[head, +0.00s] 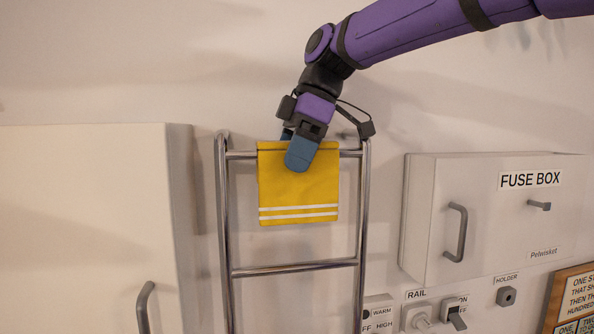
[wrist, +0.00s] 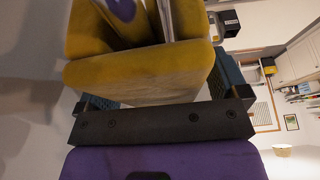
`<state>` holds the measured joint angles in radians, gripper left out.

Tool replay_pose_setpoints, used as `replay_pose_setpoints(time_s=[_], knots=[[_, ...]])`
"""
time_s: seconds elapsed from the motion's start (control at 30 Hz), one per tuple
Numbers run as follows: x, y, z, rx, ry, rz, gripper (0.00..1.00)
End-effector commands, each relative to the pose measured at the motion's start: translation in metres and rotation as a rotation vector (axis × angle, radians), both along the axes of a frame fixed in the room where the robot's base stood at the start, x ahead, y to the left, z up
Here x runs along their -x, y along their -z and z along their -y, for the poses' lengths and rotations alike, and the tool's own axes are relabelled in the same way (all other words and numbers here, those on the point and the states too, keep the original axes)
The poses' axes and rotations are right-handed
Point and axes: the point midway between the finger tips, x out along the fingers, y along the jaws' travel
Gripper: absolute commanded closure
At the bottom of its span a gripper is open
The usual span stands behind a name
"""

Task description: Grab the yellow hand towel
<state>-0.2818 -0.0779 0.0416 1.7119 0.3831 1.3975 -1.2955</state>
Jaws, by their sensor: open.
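The yellow hand towel (head: 298,197) hangs folded over the top bar of a chrome ladder rail, with two white stripes near its lower edge. My gripper (head: 295,150) is at the towel's top edge from above; one blue finger lies in front of the towel and the other is mostly hidden behind it. In the wrist view the towel (wrist: 140,78) lies between the two spread fingers of my gripper (wrist: 165,88). The gripper is open, and I cannot tell whether either finger touches the cloth.
The chrome rail (head: 294,270) stands against the wall. A white cabinet (head: 85,220) is close on its left. A fuse box (head: 490,220) with a handle is on its right, above switches (head: 433,316) and a holder knob (head: 506,296). A framed sign (head: 575,300) is at lower right.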

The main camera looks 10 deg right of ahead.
Motion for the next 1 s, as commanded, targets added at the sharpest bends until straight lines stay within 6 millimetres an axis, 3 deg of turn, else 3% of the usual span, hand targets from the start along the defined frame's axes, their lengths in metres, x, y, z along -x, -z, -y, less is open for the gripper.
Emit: replay_pose_setpoints(time_s=[0.1,0.3,0.37,0.77,1.0], knots=[[0.000,0.001,0.000,0.000,0.000,0.000,0.07],[0.000,0.001,0.000,0.000,0.000,0.000,0.53],[0.000,0.001,0.000,0.000,0.000,0.000,0.63],[0.000,-0.005,0.000,-0.001,0.000,0.002,0.63],[-0.001,-0.032,0.000,-0.001,-0.001,0.004,0.63]])
